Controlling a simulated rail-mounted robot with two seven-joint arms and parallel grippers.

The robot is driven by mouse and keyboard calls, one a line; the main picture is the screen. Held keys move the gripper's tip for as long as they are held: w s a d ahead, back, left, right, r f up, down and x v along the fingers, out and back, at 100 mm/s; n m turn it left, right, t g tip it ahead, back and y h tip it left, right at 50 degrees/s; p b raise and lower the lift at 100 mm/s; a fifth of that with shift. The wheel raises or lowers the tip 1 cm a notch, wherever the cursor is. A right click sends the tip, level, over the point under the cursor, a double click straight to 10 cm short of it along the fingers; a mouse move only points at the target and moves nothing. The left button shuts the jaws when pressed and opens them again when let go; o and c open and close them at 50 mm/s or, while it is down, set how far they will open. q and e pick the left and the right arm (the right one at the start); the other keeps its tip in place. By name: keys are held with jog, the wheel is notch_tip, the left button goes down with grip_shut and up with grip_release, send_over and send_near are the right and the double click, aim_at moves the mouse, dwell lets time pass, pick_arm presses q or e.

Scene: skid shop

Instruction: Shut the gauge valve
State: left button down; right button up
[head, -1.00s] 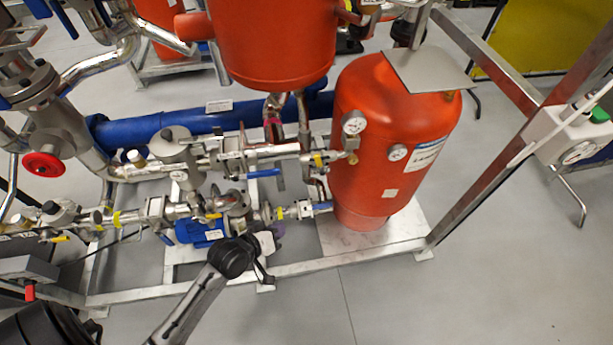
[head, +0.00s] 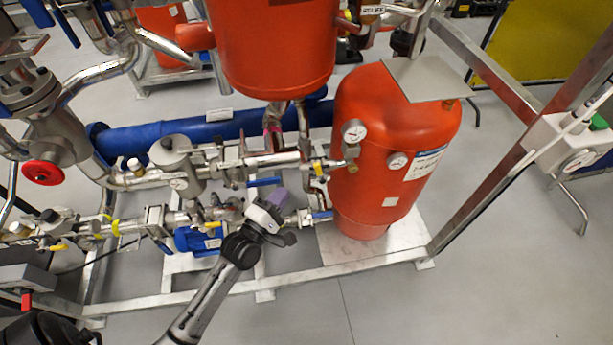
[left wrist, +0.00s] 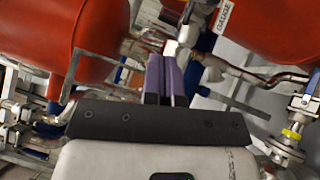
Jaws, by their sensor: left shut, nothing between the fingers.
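A round white dial gauge (head: 354,130) stands at the upper left of the orange tank (head: 385,110). A small brass-coloured fitting (head: 351,167) sits just below it; its handle position is too small to tell. My left gripper (head: 279,197) is left of and below the gauge, in front of the lower pipe run. Its purple fingers (left wrist: 165,78) are shut and empty in the left wrist view. My right gripper is not in view.
A yellow-handled valve (head: 318,168) and a blue lever (head: 264,182) are close to the left gripper. Silver frame rails (head: 330,270) run below and right. The floor at lower right is clear.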

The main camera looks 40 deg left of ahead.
aim_at(320, 174)
pick_arm(q)
jog(key=w+d+r+b, duration=0.1)
jog(key=w+d, duration=0.1)
jog(key=w, duration=0.6)
jog(key=shift+r, duration=0.4)
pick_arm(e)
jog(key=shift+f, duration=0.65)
pick_arm(q)
jog(key=shift+d, duration=0.15)
